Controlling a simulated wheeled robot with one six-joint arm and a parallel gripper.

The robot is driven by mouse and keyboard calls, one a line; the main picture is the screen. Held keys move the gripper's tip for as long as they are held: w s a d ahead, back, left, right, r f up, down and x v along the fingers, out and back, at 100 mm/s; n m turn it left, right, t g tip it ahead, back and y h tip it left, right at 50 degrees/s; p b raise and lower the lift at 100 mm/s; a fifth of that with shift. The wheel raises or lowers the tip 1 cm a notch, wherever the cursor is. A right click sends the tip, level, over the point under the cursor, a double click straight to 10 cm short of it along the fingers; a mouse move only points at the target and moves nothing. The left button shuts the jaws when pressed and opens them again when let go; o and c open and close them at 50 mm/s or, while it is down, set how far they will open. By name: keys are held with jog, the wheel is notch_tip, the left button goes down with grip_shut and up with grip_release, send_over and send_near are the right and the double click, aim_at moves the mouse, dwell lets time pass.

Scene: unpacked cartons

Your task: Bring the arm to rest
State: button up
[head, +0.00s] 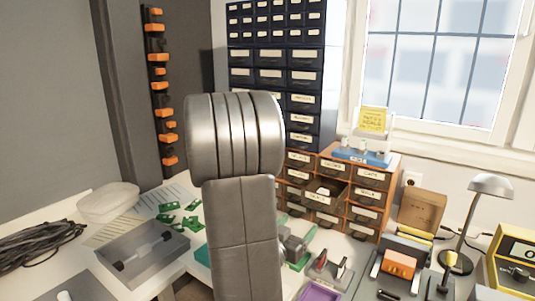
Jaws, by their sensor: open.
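My arm (240,220) stands upright in the middle of the head view, with a grey link below and a rounded metallic joint above it. My gripper does not show in this view, so its fingers and anything between them cannot be seen. The arm hides part of the workbench and of the drawers behind it.
The white bench (170,273) carries a grey tray (145,257), a clear tub (108,203), black cable (38,243) and green pieces (168,207). Right are a wooden drawer unit (368,178), a cardboard box (421,213), a lamp (491,186) and a purple tray (318,292).

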aim_at(313, 209)
jog(key=x, duration=0.8)
jog(key=shift+w+d, duration=0.2)
